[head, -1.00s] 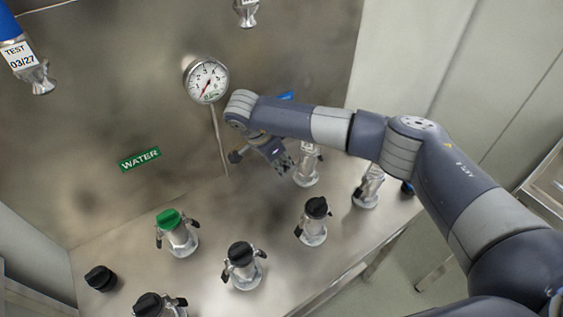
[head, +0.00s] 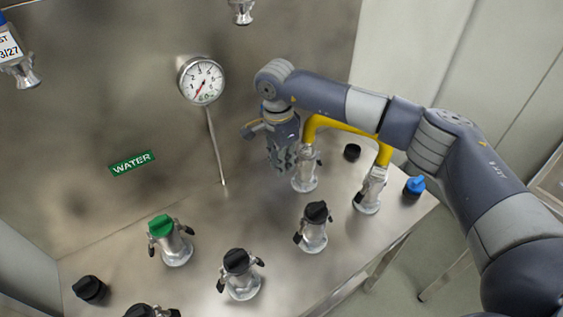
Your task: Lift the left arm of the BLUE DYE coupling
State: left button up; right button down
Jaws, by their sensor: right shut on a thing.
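A silver coupling (head: 305,175) with a yellow hose (head: 343,124) on top stands on the steel deck, right of my right gripper. It appears to be the BLUE DYE coupling, but no such label is readable. My right gripper (head: 283,163) points down close beside its left side, jaws shut on what seems to be its left arm. The fingers hide that arm, so whether it is raised cannot be told. The hose's other end meets a second silver coupling (head: 370,192) at the right. My left gripper is not in view.
A green-capped coupling (head: 169,240) and black-capped couplings (head: 313,227) (head: 240,274) stand in front. A blue cap (head: 413,187) and black caps (head: 352,152) (head: 90,289) sit on the deck. A gauge (head: 201,80) and a WATER label (head: 133,163) are at the back wall.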

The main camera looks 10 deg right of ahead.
jog(key=c, duration=1.5)
grip_release()
jog(key=r, duration=1.2)
jog(key=shift+s+a, duration=0.1)
jog(key=shift+a, duration=0.25)
